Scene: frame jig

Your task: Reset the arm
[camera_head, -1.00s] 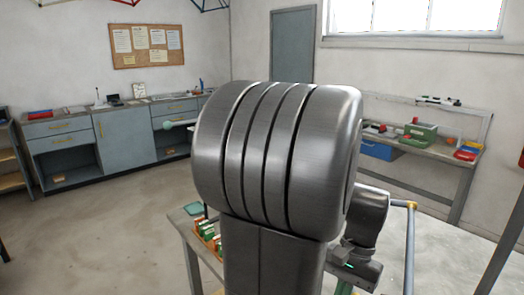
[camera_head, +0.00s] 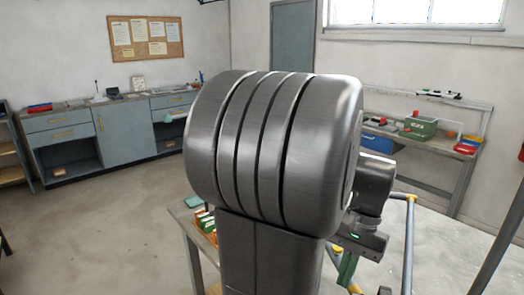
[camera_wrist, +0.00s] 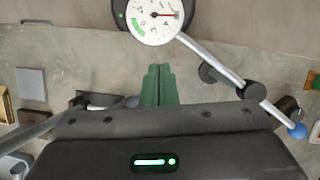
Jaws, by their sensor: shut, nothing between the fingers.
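My gripper's green fingers (camera_wrist: 158,85) are closed together with nothing between them in the wrist view. In the head view the gripper (camera_head: 347,270) hangs at the lower right of my large grey arm link, which covers the middle of the picture.
A table (camera_head: 183,214) with small green and red boxes (camera_head: 206,222) is partly hidden behind my arm. A frame tube (camera_head: 409,245) stands right of my gripper. Floor is clear at left.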

